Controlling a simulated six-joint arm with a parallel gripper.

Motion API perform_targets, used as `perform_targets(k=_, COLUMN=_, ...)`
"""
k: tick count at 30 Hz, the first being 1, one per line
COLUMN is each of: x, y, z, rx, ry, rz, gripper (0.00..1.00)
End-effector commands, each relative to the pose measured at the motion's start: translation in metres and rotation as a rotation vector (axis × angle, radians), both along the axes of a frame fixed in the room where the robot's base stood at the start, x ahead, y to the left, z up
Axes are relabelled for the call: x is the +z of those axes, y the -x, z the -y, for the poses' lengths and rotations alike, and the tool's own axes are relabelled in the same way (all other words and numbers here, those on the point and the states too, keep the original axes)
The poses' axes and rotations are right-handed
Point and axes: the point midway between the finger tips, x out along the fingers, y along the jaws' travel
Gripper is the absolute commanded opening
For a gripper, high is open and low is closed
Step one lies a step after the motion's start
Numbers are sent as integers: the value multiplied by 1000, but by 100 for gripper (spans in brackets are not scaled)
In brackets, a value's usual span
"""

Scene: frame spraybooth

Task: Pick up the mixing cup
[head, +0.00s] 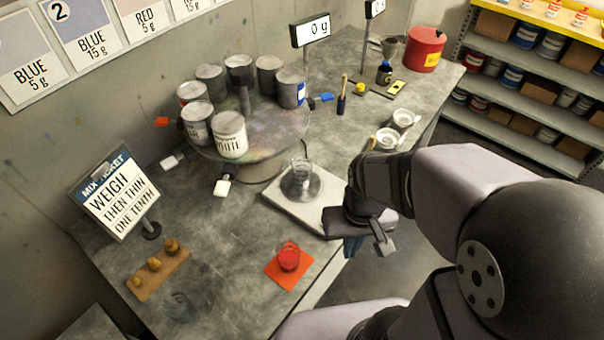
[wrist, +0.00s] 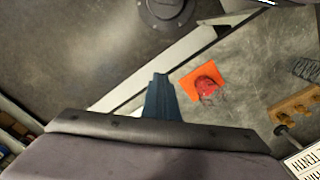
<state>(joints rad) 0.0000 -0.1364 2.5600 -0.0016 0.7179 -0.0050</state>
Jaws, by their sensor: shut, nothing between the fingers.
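A clear, empty-looking cup (head: 301,172) stands upright on the round pan of the pale scale (head: 280,199). A second clear cup with red contents (head: 289,257) stands on an orange square mat (head: 275,276) near the table's front edge. It also shows in the wrist view as the red cup (wrist: 208,87). I cannot tell from its look which one is the mixing cup. My gripper (head: 352,248) is at the table's front edge, right of both cups and apart from them. In the wrist view its blue fingers (wrist: 160,78) are shut and empty.
A turntable with several paint cans (head: 230,133) stands behind the scale. The scale's display (head: 310,29) reads 0 g. A mix ticket stand (head: 120,200) and a wooden block of weights (head: 158,265) are at left. Small white tubs (head: 387,138) and a red can (head: 425,48) are farther back.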

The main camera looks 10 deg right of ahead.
Motion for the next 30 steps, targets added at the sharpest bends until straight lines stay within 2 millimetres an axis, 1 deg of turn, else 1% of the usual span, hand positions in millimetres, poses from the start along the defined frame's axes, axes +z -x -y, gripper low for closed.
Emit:
perform_targets(k=6, x=0, y=0, z=0, rx=0, ry=0, rz=0, gripper=0)
perform_targets(k=7, x=0, y=0, z=0, rx=0, ry=0, rz=0, gripper=2)
perform_targets(k=8, x=0, y=0, z=0, rx=0, ry=0, rz=0, gripper=10)
perform_targets(k=9, x=0, y=0, z=0, rx=0, ry=0, rz=0, gripper=19)
perform_targets(k=11, x=0, y=0, z=0, rx=0, ry=0, rz=0, gripper=33)
perform_targets(k=12, x=0, y=0, z=0, rx=0, ry=0, rz=0, gripper=43)
perform_targets(k=15, x=0, y=0, z=0, rx=0, ry=0, rz=0, gripper=64)
perform_targets(k=23, x=0, y=0, z=0, rx=0, ry=0, rz=1, gripper=64)
perform_targets(k=25, x=-2, y=-3, z=-3, rx=2, ry=-6, rz=9, gripper=64)
perform_targets(k=28, x=-9, y=-16, z=-14, rx=7, ry=-32, rz=51, gripper=64)
perform_targets(k=29, x=-13, y=-22, z=-19, rx=9, ry=-45, rz=72, gripper=64)
perform_targets(k=30, x=-17, y=-32, z=-29, rx=13, ry=-67, rz=108, gripper=64)
